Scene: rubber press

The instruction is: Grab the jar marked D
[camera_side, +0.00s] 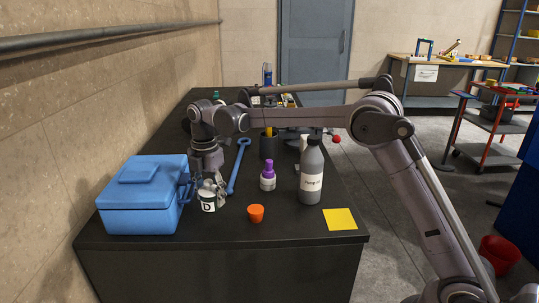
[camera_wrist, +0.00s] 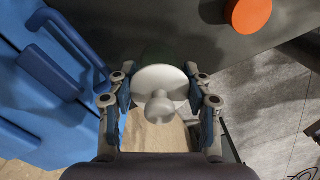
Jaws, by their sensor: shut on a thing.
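The jar marked D (camera_side: 208,202) is a small white jar with a black letter D and a dark green lower band. It is at the front of the black table, just right of the blue box. My gripper (camera_side: 213,188) comes down from above and is shut on the jar. In the wrist view the jar's white round lid with its knob (camera_wrist: 160,88) sits between the two fingers of my gripper (camera_wrist: 160,105). The jar's body is hidden below the lid there. I cannot tell whether the jar touches the table.
The blue box (camera_side: 140,205) stands close on the left. A yellow sheet (camera_side: 340,219) lies near the front right edge.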

